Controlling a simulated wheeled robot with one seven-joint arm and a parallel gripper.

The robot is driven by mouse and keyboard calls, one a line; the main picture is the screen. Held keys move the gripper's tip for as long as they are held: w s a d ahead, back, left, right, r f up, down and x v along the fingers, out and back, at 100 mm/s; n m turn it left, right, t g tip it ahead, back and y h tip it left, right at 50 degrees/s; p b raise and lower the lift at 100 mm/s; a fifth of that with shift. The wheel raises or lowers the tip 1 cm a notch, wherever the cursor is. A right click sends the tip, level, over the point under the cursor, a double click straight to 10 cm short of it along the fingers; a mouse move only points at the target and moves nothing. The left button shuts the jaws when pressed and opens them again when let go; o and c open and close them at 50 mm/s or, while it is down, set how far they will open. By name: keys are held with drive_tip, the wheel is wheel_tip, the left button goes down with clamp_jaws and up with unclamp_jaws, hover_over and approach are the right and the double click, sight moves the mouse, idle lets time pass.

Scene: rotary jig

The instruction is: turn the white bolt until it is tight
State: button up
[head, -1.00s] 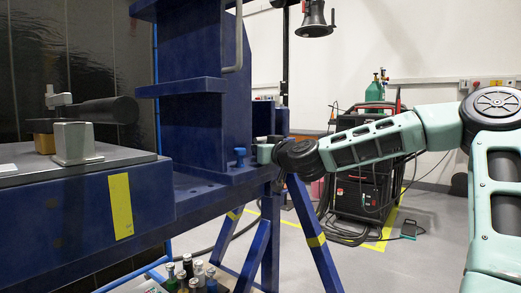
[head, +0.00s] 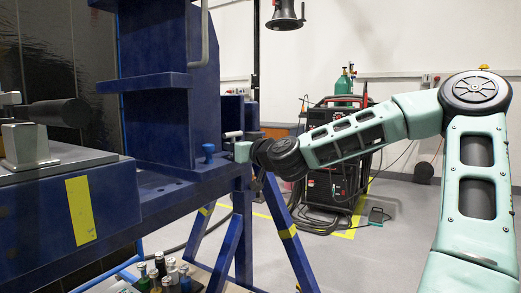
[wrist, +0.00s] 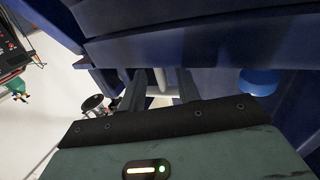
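The white bolt (wrist: 159,82) shows in the wrist view as a pale upright shape between the two dark fingers of my gripper (wrist: 158,90). The fingers stand apart, with a gap visible beside the bolt, so my gripper looks open around or just in front of it; contact is not visible. In the head view a pale piece, probably the white bolt (head: 233,134), shows just above my gripper (head: 243,151), at the right end of the blue jig. The fingertips are hidden there.
A blue bolt (head: 208,152) stands on the blue jig (head: 170,82), left of my gripper; it also shows in the wrist view (wrist: 258,82). A blue beam lies close above the fingers. Bottles (head: 168,276) stand low down. A welding cart (head: 335,150) is behind my arm.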

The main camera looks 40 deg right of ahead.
drive_tip(key=s+b, duration=0.2)
drive_tip(key=s, duration=1.1)
drive_tip(key=shift+a, duration=0.3)
drive_tip(key=shift+s, duration=0.1)
